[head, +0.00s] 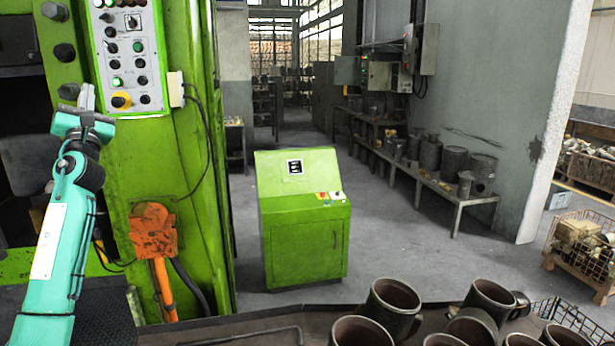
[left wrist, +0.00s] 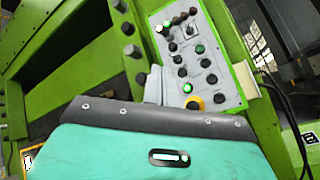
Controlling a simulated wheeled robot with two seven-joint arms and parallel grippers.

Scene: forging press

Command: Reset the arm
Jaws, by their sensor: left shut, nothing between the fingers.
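My left arm comes up from the lower left in the head view, teal with a grey gripper (head: 87,100). The gripper is shut and empty, its fingers pointing up just left of the control panel (head: 128,58) on the green press (head: 185,160). I cannot tell whether it touches the press. In the left wrist view, my teal wrist fills the lower part, and the gripper fingers (left wrist: 153,85) show beside the control panel (left wrist: 193,60), near its lower left edge. The panel has black knobs, green lit buttons and a yellow-ringed button. My right gripper is not in view.
A green control cabinet (head: 305,235) stands on the floor right of the press. An orange fitting (head: 153,230) sticks out of the press. Several metal cups (head: 392,300) stand at the front right. A bench (head: 425,180) with metal parts lines the wall. The floor between is clear.

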